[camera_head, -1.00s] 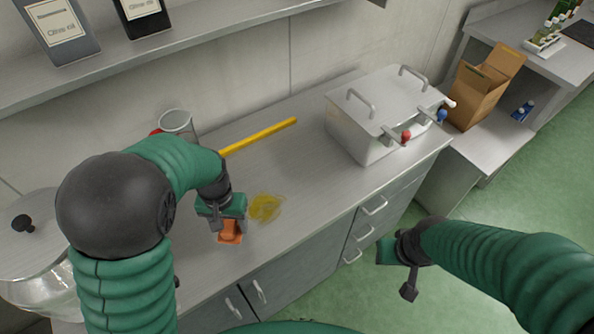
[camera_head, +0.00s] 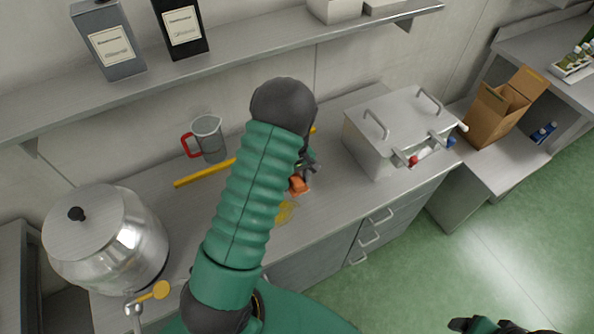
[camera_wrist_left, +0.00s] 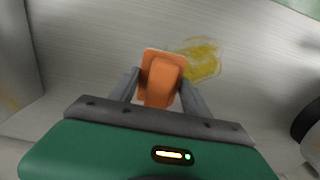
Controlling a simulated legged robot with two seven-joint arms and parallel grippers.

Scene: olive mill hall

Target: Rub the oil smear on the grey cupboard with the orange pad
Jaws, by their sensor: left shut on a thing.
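My left gripper (camera_head: 304,174) is shut on the orange pad (camera_head: 298,187), over the steel top of the grey cupboard (camera_head: 340,205). The pad also shows in the left wrist view (camera_wrist_left: 161,76), between the two fingers. The yellow oil smear (camera_head: 286,212) lies on the top just beside the pad, partly hidden by my left arm. In the left wrist view the smear (camera_wrist_left: 204,60) shows at the pad's right edge. I cannot tell whether the pad touches the top. My right gripper (camera_head: 488,326) is cut off at the bottom edge, and its jaws are unclear.
A yellow bar (camera_head: 203,173) lies behind my left arm, near a red-handled jug (camera_head: 209,138). A lidded steel box (camera_head: 388,135) stands right of the pad, and a steel pot (camera_head: 105,240) at the left. A shelf (camera_head: 240,52) runs above. A carton (camera_head: 497,112) stands farther right.

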